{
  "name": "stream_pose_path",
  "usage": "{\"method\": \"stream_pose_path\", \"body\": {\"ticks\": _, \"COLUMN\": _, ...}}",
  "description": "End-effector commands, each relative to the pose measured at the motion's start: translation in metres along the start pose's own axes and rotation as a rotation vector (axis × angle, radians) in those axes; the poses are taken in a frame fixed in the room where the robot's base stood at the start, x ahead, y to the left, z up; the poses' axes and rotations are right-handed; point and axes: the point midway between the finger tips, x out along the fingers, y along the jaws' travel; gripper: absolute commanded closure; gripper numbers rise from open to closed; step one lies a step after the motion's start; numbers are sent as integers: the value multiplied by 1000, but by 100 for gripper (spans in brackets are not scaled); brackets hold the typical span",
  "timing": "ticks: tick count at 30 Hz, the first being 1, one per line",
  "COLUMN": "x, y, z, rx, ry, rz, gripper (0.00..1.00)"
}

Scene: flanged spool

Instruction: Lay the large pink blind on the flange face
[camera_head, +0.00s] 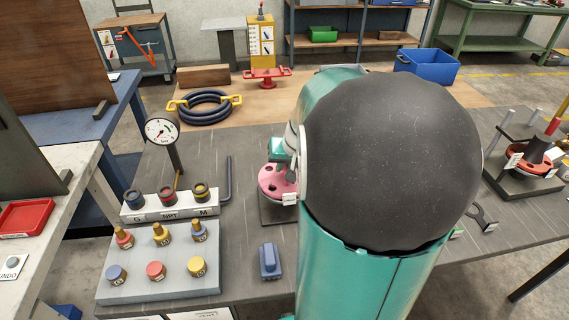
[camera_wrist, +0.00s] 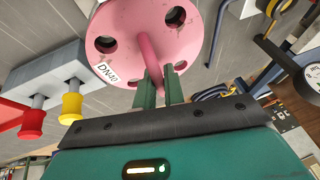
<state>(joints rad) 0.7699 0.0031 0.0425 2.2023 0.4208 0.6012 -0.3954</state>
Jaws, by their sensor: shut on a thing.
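The large pink blind (camera_wrist: 125,45) is a round disc with bolt holes, a central handle and a "DN40" label in the wrist view. My gripper (camera_wrist: 158,85) is shut on its handle. In the head view my gripper (camera_head: 282,150) is above the pink blind (camera_head: 272,181), which is partly hidden by my arm. A dark base plate (camera_head: 275,213) shows below the blind; I cannot tell whether the blind touches anything there. A spool (camera_head: 535,150) with a red flange and white tags stands on a dark base at the far right. Its flange face is partly hidden.
A dark wrench-like part (camera_head: 484,217) lies right. My arm hides the bench's middle.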

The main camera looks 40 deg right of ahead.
Motion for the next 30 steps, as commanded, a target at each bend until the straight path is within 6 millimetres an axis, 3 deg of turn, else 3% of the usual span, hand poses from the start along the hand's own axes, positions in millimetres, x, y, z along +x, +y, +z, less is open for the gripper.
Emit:
{"method": "stream_pose_path", "body": {"ticks": 19, "x": 4, "y": 1, "z": 1, "rx": -1, "ry": 4, "rz": 1, "gripper": 100}}
{"method": "stream_pose_path", "body": {"ticks": 20, "x": 4, "y": 1, "z": 1, "rx": -1, "ry": 4, "rz": 1, "gripper": 83}}
{"method": "stream_pose_path", "body": {"ticks": 23, "x": 4, "y": 1, "z": 1, "rx": -1, "ry": 3, "rz": 1, "gripper": 64}}
{"method": "stream_pose_path", "body": {"ticks": 30, "x": 6, "y": 1, "z": 4, "rx": 0, "ry": -4, "rz": 0, "gripper": 64}}
